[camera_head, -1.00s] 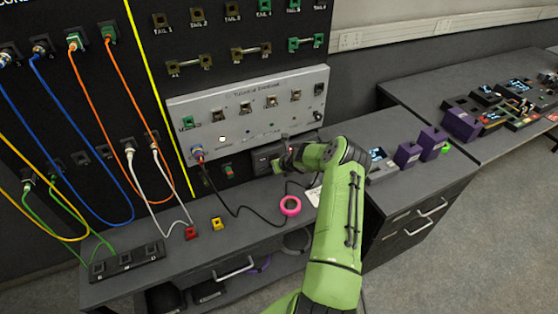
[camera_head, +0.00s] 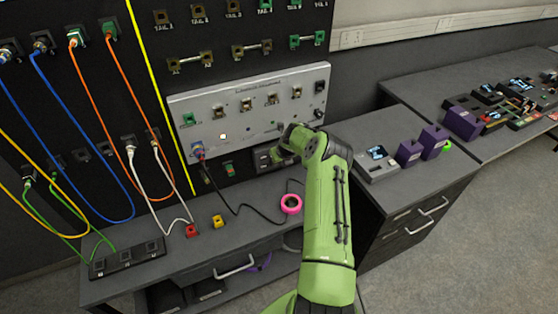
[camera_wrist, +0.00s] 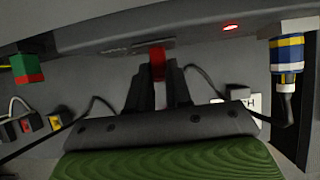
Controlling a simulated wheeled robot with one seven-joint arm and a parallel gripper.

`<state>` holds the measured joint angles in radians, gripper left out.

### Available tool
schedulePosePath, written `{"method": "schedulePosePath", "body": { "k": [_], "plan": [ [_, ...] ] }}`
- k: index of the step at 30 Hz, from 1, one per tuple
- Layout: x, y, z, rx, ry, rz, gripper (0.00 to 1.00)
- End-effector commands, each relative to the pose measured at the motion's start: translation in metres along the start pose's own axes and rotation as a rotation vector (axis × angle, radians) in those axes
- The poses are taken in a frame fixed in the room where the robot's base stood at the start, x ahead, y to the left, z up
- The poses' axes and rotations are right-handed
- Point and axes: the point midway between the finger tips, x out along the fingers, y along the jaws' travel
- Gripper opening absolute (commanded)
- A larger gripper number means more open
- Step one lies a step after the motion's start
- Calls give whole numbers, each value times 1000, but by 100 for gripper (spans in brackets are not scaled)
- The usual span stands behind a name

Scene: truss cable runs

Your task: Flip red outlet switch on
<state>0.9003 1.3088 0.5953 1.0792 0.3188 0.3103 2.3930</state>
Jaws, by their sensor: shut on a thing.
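The red switch (camera_wrist: 158,62) shows in the wrist view as a narrow red piece between my fingertips. My gripper (camera_wrist: 158,80) is shut on it, with one dark finger on each side. Whether the switch is on or off cannot be told. In the head view my gripper (camera_head: 277,154) is at the dark outlet box (camera_head: 262,160) under the silver panel (camera_head: 240,124). My gripper and wrist cover part of that box and hide the switch there.
A small red light (camera_wrist: 230,27) glows in the wrist view, near a blue-and-yellow plug (camera_wrist: 287,55). A black cable (camera_head: 240,212) hangs onto the bench. A pink ring (camera_head: 291,204), a yellow block (camera_head: 217,222) and a red block (camera_head: 191,231) lie there.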

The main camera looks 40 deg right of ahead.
Motion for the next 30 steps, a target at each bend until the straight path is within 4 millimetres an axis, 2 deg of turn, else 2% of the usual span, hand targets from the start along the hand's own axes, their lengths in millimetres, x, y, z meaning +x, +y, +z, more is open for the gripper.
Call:
{"method": "schedulePosePath", "body": {
  "k": [1,5,13,16,20,30],
  "plan": [
    [-1,0,3,-1,-7,-1,24],
    [-1,0,2,-1,-5,-1,44],
    [-1,0,1,-1,-3,0,45],
    [-10,-1,1,0,-4,-1,45],
    [-39,-2,2,-2,-6,-3,45],
    [-131,-1,1,-2,-6,-4,45]
  ]
}}
